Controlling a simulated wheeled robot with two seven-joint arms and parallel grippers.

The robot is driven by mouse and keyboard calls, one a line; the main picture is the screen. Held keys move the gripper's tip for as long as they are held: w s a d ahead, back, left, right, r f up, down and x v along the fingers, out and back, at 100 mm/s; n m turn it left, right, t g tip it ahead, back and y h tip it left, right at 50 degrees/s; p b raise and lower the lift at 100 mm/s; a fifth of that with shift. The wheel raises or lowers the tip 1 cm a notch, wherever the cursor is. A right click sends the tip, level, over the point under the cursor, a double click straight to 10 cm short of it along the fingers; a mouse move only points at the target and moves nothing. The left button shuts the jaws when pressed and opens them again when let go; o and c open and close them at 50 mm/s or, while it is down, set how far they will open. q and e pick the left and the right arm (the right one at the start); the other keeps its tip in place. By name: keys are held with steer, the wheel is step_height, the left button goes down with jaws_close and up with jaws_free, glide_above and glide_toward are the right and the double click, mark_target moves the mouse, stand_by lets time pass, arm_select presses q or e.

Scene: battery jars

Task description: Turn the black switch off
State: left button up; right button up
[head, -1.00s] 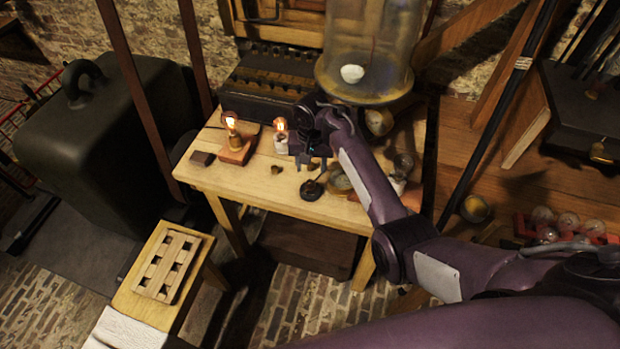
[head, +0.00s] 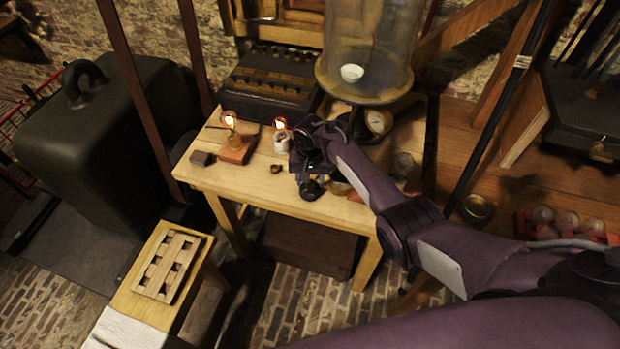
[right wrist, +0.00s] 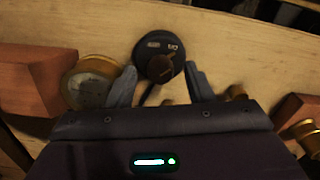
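The black switch (right wrist: 159,58) is a round black base with a dark lever, on the wooden table. In the right wrist view it lies between and just beyond the two fingertips of my right gripper (right wrist: 158,80), which are apart. In the head view the switch (head: 311,190) shows near the table's front edge, partly hidden by my right gripper (head: 308,178) above it. I cannot tell whether the fingers touch the lever. My left gripper is not in view.
Two lit bulbs stand on the table (head: 225,185), one on a wooden block (head: 236,150), one on a white base (head: 282,141). A brass gauge (right wrist: 88,82) sits close beside the switch. A glass jar (head: 365,55) stands behind. The table's front left is clear.

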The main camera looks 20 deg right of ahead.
steer(key=c, duration=0.9)
steer(key=shift+c, duration=0.2)
steer(key=shift+n, duration=0.3)
steer(key=shift+n+p, duration=0.35)
steer(key=shift+n, duration=0.55)
steer(key=n, duration=0.3)
steer(key=shift+n, duration=0.3)
steer(key=n, duration=0.2)
steer(key=shift+n, duration=0.4)
steer(key=n, duration=0.3)
steer(key=shift+n, duration=0.3)
steer(key=n, duration=0.5)
steer(key=shift+b, duration=0.3)
steer(key=shift+n, duration=0.4)
